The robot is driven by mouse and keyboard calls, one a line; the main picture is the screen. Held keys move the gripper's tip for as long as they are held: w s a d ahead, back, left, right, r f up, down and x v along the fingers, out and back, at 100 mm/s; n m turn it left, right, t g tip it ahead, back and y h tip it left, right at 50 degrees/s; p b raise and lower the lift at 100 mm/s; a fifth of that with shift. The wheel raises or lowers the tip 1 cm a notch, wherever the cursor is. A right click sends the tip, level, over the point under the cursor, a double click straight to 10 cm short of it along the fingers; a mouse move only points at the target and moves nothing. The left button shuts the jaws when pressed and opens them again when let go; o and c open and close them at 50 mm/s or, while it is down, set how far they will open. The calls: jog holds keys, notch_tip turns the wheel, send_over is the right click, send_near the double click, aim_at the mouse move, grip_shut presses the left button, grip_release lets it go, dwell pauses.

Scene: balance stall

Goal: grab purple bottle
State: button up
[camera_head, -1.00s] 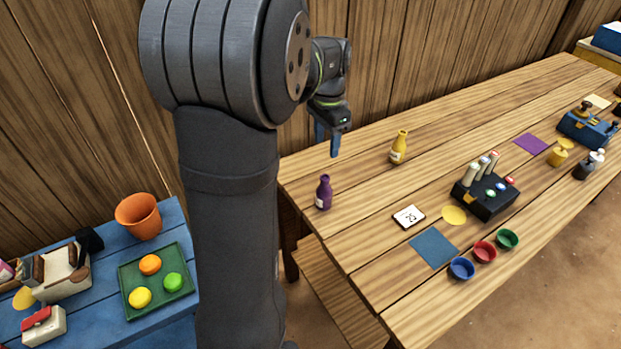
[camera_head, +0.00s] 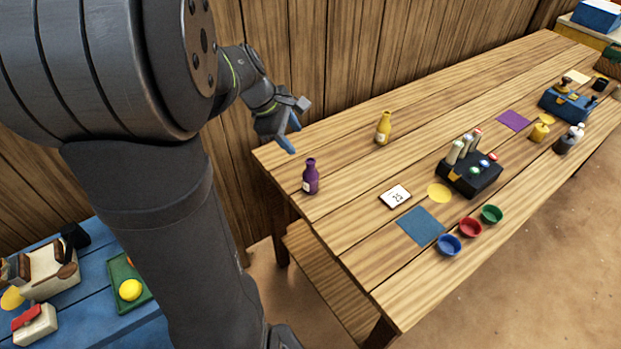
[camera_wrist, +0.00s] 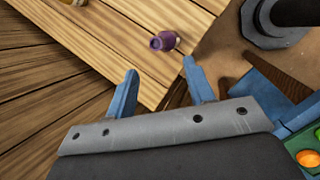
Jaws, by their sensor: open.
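The purple bottle (camera_head: 310,177) stands upright on the wooden table near its left end. In the wrist view the purple bottle (camera_wrist: 164,41) shows beyond my fingertips, roughly between their lines and apart from them. My gripper (camera_head: 291,136) is open and empty, above and just behind-left of the bottle in the head view. Its two blue fingers (camera_wrist: 160,72) are spread wide in the wrist view.
A yellow bottle (camera_head: 383,128) stands to the right of the purple one. A white number card (camera_head: 396,197), a blue square (camera_head: 420,227) and several small bowls lie further right. A blue side table (camera_head: 90,300) with a green tray stands at lower left.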

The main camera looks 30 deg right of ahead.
jog(key=a+n+h, duration=0.1)
jog(key=a+n, duration=0.1)
jog(key=n, duration=0.8)
send_near(309, 161)
jog(key=shift+t+h, duration=0.3)
jog(key=shift+t, duration=0.1)
jog(key=x, duration=0.4)
jog(key=s+x, duration=0.1)
jog(key=x, duration=0.2)
jog(key=shift+f, duration=0.15)
jog(key=shift+x, duration=2.55)
jog(key=shift+a+f, duration=0.1)
jog(key=shift+a, duration=0.05)
grip_shut()
